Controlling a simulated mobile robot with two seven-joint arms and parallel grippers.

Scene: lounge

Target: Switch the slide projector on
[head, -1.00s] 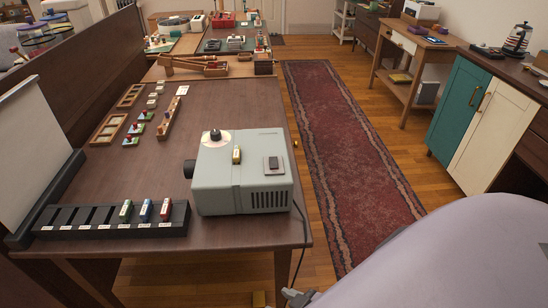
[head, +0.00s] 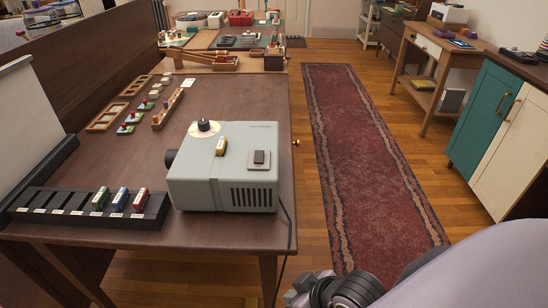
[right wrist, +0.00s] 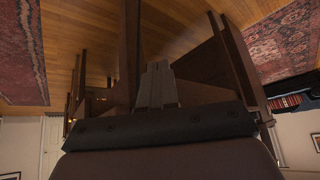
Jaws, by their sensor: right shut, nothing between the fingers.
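The slide projector (head: 222,178) is a pale grey box on the near right part of the brown table. I cannot tell which way the rocker is set. My right gripper (head: 300,292) is low at the bottom of the head view, right of the table's front corner and apart from the projector. Its fingers (right wrist: 157,75) are shut and empty in the right wrist view. My left gripper is out of view.
A black slide rack (head: 85,206) with green, blue and red pieces lies left of the projector. A white screen (head: 30,135) stands at the left edge. A dark cord hangs at the table's right edge. The red rug (head: 370,165) is clear.

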